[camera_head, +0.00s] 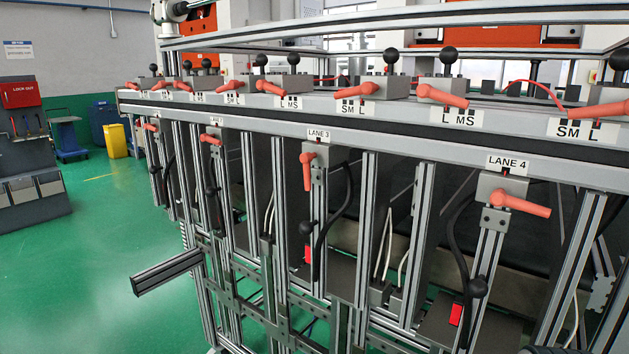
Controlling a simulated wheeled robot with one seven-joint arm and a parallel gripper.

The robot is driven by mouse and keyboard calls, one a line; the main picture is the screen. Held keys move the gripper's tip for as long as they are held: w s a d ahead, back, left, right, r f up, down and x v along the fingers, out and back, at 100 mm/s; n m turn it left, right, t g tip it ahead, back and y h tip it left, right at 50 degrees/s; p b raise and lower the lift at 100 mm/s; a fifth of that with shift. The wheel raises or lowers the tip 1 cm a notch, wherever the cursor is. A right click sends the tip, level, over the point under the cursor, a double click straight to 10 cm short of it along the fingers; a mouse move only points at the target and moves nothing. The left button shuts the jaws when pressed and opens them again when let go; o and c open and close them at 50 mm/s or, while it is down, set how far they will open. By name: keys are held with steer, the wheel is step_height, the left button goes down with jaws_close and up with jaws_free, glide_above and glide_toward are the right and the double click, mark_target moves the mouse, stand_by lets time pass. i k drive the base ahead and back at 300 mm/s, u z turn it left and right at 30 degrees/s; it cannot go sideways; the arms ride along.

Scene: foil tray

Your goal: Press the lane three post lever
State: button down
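The lane three post lever (307,172) is a red-orange handle at the top of a post, just below the "LANE 3" label (319,134). It hangs nearly straight down from a grey block. A black ball knob (306,228) and a red part (308,254) show lower on the same post. The lane four lever (520,204), under the "LANE 4" label (508,163), points right and slightly down. The lane two lever (211,139) points right. My gripper is not in view.
A long metal rail (400,134) above carries more red levers, black ball knobs and "SM", "L" and "MS" labels. Black hoses and metal uprights stand close beside the posts. A beam end (168,272) juts out at lower left. The green floor (75,285) is open on the left.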

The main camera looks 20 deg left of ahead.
mark_target(305, 159)
steer(key=k, duration=0.5)
steer(key=u, duration=2.6)
steer(key=i, duration=1.9)
steer(key=z, duration=2.3)
